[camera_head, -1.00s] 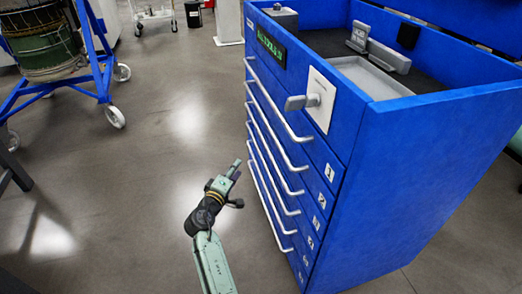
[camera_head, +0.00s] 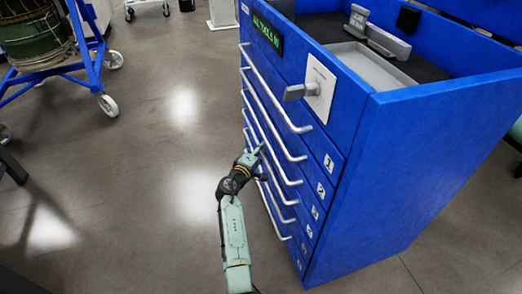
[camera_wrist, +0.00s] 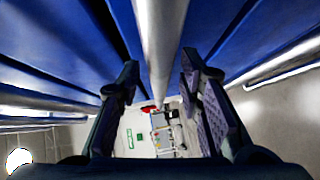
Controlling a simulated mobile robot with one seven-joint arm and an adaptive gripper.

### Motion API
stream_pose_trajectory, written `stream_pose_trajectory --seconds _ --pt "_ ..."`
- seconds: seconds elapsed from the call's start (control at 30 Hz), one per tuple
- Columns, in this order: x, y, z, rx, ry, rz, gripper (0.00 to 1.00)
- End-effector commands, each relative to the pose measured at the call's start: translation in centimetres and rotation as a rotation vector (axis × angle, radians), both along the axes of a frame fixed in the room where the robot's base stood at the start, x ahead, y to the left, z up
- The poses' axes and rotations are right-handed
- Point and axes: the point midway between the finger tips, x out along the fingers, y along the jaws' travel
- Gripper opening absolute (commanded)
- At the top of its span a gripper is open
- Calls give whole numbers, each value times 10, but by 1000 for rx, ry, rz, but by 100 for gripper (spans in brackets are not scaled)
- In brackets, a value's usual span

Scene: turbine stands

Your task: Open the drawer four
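The blue cabinet (camera_head: 425,170) has a stack of drawers with long silver bar handles and number labels on their right ends. The drawers look closed. The label of drawer four (camera_head: 309,231) is small and low on the front. My gripper (camera_head: 258,149) is at the left part of the handles, near the middle of the stack. In the wrist view, my gripper (camera_wrist: 160,100) is open, with one silver handle bar (camera_wrist: 158,45) running between its fingers. No clear contact shows. Which numbered drawer this bar belongs to is hard to tell.
More handle bars (camera_wrist: 285,62) flank the fingers closely. A grey lock-like knob (camera_head: 299,91) sticks out near the cabinet top. A blue wheeled stand (camera_head: 98,65) is at the far left. The floor (camera_head: 150,180) left of the cabinet is clear.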

Motion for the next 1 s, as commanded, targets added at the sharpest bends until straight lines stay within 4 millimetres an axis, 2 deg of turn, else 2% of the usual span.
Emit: stream_pose_trajectory --seconds 0.3,0.8,1.0 --pt "2 -1 0 1 0 0 32" --pt "2 -1 0 1 0 0 0" --pt "2 -1 0 1 0 0 0"
